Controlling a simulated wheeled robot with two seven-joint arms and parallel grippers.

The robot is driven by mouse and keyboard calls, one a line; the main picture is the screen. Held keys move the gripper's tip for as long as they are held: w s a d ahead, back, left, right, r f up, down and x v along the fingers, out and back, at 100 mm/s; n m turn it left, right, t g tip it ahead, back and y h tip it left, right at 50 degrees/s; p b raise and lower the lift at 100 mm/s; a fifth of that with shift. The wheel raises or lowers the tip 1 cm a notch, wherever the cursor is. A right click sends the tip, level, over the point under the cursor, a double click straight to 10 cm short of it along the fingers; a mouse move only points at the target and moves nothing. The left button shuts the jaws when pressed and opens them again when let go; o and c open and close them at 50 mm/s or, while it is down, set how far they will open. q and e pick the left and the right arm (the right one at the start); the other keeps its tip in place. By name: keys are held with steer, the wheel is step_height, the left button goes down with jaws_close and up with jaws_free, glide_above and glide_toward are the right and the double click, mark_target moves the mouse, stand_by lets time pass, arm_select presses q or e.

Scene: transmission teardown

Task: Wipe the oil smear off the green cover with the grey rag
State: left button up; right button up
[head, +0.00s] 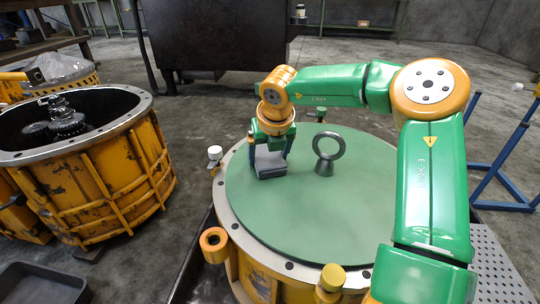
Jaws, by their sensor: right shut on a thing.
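The green cover (300,222) is a round flat disc on top of a yellow housing, with a grey lifting ring (328,150) standing near its middle. My right gripper (271,150) points down at the cover's far left part. It is shut on the grey rag (269,164), a dark grey block-like pad that appears to touch the cover just left of the ring. I cannot make out an oil smear on the visible cover; the rag, gripper and arm hide parts of it. My left gripper is not in view.
An open yellow housing (125,165) with gears inside stands at left. A dark tray (42,284) lies at lower left. Knobs (331,277) and a ring fitting (213,240) stick up around the cover's rim. A blue stand (495,165) is at right.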

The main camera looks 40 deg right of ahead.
mark_target(265, 166)
steer(key=a+b, duration=0.1)
steer(key=s+a+b, duration=0.2)
steer(key=shift+f, duration=0.25)
steer(key=shift+s+a+r, duration=0.1)
steer(key=shift+s+r, duration=0.1)
steer(key=shift+r, duration=0.05)
steer(key=shift+w+r, duration=0.1)
steer(key=w+d+p, duration=0.1)
steer(key=d+p, duration=0.1)
steer(key=shift+w+d+r, duration=0.15)
steer(key=shift+w+d, duration=0.25)
steer(key=shift+w+d+p, duration=0.25)
steer(key=shift+d+p, duration=0.05)
steer(key=shift+p, duration=0.1)
steer(key=shift+w+d+p, duration=0.85)
steer(key=shift+d+p, duration=0.3)
steer(key=shift+p, duration=0.1)
steer(key=shift+w+d, duration=0.15)
steer(key=shift+d, duration=0.15)
steer(key=shift+w+d+f, duration=0.15)
steer(key=shift+f, duration=0.15)
